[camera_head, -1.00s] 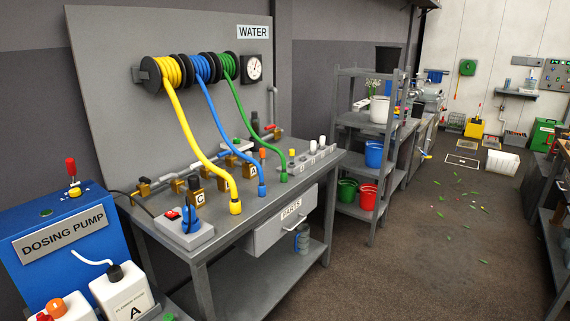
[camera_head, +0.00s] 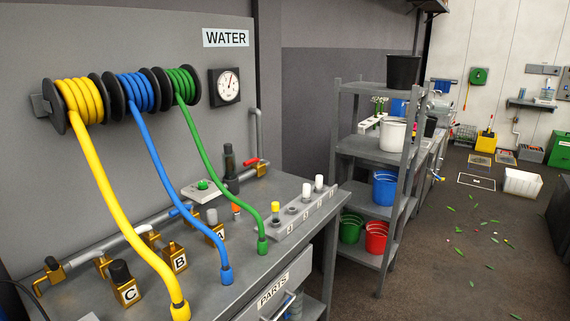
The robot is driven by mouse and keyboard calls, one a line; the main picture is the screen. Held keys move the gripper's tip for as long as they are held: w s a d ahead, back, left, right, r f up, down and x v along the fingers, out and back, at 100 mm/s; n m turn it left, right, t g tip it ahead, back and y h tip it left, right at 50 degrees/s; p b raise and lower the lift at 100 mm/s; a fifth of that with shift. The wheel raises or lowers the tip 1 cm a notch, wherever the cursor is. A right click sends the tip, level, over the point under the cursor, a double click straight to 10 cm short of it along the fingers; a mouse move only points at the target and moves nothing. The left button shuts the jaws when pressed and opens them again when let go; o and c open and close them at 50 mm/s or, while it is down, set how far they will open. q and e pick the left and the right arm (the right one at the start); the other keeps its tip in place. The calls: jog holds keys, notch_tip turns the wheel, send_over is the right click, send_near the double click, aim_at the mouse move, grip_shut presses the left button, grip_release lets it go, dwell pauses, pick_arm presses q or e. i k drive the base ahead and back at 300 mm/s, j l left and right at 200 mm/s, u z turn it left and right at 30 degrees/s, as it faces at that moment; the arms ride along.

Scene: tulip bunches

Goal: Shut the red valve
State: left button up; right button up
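The red valve handle (camera_head: 251,161) sits on a brass valve body (camera_head: 262,169) at the back right of the water bench. A grey pipe (camera_head: 256,128) comes down the panel to it. The handle looks roughly in line with the horizontal pipe run, but its exact angle is too small to tell. Neither of my grippers is in view.
Yellow (camera_head: 112,215), blue (camera_head: 160,185) and green (camera_head: 203,160) hoses hang from reels in front of the valve's left side. A dark cylindrical fitting (camera_head: 229,163) stands close left of the valve. A grey shelf (camera_head: 350,147) stands right of the bench. Floor space lies beyond.

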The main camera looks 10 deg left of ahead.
aim_at(248, 162)
jog(key=i+u, duration=0.35)
jog(key=i, duration=0.2)
jog(key=i+l+u, duration=0.1)
jog(key=i+u, duration=0.25)
jog(key=i, duration=0.2)
jog(key=i+l, duration=0.15)
jog(key=l, duration=0.2)
jog(key=i+l, duration=0.15)
jog(key=l, duration=0.25)
jog(key=i+l+u, duration=0.1)
jog(key=l, duration=0.25)
jog(key=i+l, duration=0.2)
jog(key=l, duration=0.2)
